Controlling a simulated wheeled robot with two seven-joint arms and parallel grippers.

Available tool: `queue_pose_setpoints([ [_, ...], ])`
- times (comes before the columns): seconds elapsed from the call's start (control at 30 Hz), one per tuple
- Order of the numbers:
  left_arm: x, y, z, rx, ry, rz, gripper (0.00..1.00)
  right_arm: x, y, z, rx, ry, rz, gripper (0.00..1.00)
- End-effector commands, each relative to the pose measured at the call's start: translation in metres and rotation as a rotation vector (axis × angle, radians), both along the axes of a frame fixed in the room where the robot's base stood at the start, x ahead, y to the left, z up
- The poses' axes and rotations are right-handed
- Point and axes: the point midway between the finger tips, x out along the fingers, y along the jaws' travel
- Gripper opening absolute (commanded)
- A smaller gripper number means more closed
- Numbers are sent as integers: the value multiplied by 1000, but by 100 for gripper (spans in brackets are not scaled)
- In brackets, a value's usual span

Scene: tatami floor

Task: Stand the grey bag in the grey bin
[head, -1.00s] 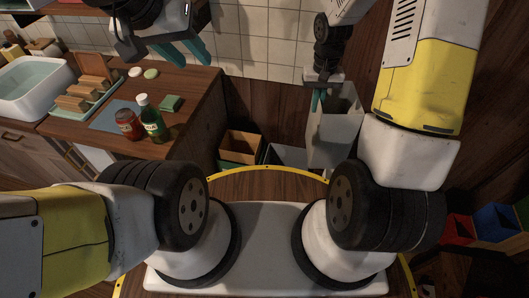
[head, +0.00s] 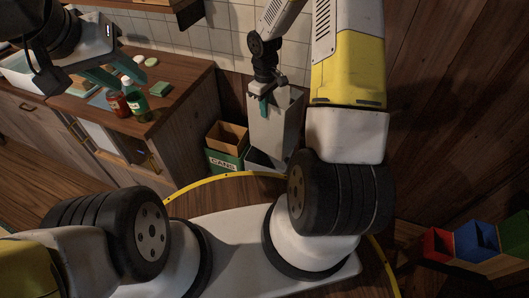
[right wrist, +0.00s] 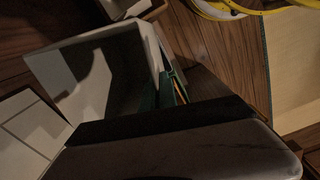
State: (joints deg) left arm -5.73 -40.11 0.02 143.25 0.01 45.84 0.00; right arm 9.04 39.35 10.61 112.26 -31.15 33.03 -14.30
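The grey bag (head: 274,128) is a tall, open-topped, pale grey bag, roughly upright in the head view. My right gripper (head: 264,108) points down at its rim and is shut on its wall. In the right wrist view the bag (right wrist: 85,75) shows its open mouth, with a teal finger (right wrist: 174,88) against its side. The grey bin (head: 256,161) stands on the floor, mostly hidden behind or below the bag. I cannot tell whether the bag's bottom is inside it. My left gripper (head: 117,76) is open and empty above the counter.
A green bin marked CANS (head: 222,161) stands just left of the grey bin. The wooden counter (head: 185,85) holds a red jar (head: 118,104), a green jar (head: 136,104) and a green sponge (head: 160,89). Red (head: 437,244) and blue (head: 475,240) bins stand at right.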

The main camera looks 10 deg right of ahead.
Motion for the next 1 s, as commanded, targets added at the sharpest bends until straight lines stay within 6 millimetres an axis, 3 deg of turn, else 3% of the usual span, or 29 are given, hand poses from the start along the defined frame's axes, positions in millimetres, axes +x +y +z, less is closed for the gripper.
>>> queue_pose_setpoints([
  [0.1,0,0,0,0,0,0,36,10,-1,-15,7,-1,178,0],
  [0.27,0,0,0,0,0,0,36,14,-1,-35,10,-2,273,0],
  [1.0,0,0,0,0,0,0,36,13,-1,-230,9,-2,272,0],
])
